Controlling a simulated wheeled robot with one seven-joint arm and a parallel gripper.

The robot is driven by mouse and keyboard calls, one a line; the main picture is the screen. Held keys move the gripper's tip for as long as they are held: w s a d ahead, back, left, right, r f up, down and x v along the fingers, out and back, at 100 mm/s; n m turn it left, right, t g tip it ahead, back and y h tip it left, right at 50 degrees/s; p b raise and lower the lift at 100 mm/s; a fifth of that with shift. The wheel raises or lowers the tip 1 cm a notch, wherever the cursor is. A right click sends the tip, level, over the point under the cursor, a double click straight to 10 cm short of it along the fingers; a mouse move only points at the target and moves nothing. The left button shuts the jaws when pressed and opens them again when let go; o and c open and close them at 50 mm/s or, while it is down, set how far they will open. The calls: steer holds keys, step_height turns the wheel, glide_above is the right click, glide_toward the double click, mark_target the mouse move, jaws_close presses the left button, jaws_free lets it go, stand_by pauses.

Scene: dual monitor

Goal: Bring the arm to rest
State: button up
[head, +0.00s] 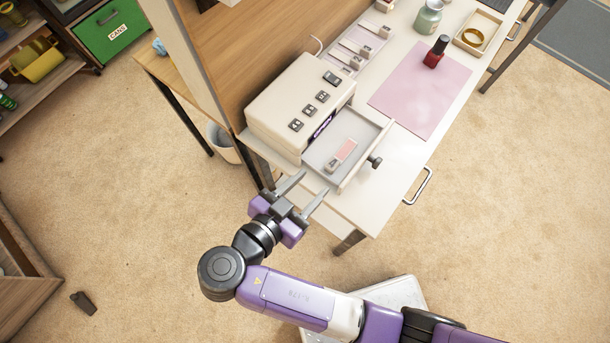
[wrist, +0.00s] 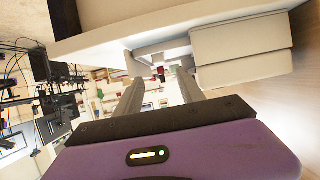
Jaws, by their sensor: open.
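My gripper (head: 302,188) is open with nothing between its fingers. In the head view it is beside the near-left corner of the white desk (head: 352,212), close to the open drawer (head: 325,172) of a cream box (head: 297,101). In the wrist view both fingers of my gripper (wrist: 160,92) are spread apart, pointing toward the underside of the desk and drawer. My purple arm extends over the floor from the lower right. I cannot tell the exact gap between the fingers and the desk edge.
A small pinkish-white item (head: 342,154) lies in the drawer. A pink mat (head: 420,88) and a red bottle (head: 436,52) are on the desk. A bin (head: 222,143) stands left of the desk, and a dark object (head: 84,303) lies on the carpet. The carpet at left is mostly clear.

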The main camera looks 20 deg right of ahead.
steer(key=shift+s+a+r, duration=0.25)
steer(key=shift+s+a, duration=0.1)
steer(key=shift+a, duration=0.15)
stand_by(0.3)
